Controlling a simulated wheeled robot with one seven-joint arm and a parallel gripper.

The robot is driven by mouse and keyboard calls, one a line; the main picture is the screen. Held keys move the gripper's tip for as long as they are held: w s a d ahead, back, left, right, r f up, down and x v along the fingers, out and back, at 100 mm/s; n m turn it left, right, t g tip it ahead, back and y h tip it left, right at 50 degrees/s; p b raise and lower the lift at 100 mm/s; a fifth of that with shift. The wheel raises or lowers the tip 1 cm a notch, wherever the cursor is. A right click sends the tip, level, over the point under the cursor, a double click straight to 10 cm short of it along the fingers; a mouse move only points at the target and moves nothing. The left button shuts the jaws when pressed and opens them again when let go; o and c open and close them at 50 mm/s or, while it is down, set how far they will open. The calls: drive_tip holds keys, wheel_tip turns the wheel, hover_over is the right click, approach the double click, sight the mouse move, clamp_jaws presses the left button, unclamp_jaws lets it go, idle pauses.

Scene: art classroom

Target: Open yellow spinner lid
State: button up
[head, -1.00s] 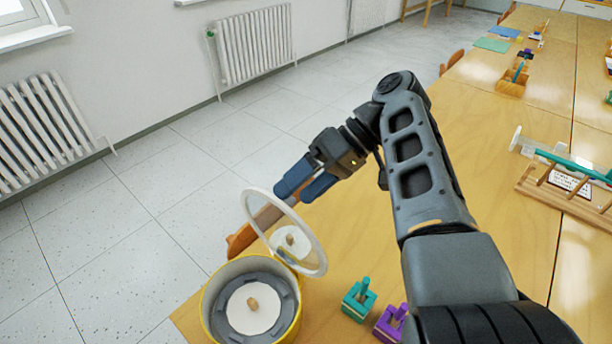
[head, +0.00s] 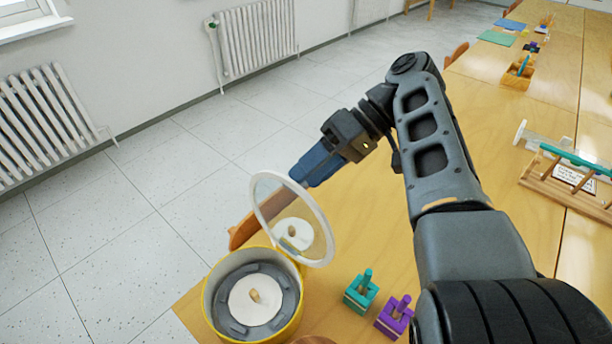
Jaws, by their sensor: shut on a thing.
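The yellow spinner (head: 292,325) is a round yellow tub at the table's near left corner. Inside are a grey ring and a white disc (head: 243,307) with a wooden knob. Its round lid (head: 327,243) has a white rim and a glassy face. The lid stands tilted up from the tub's far right edge, and the white disc and knob show in its face. My gripper (head: 302,178) is at the lid's upper rim, its dark blue fingers close together and shut on the rim. The exact contact at the fingertips is hard to see.
A teal block with a peg (head: 361,291) and a purple one (head: 394,317) stand right of the tub. A wooden rack (head: 560,196) with a teal bar is farther right. A wooden chair (head: 242,232) is behind the tub. The table's middle is mostly bare.

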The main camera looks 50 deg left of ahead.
drive_tip(key=v, duration=0.6)
drive_tip(key=shift+d+r, duration=0.1)
idle(0.3)
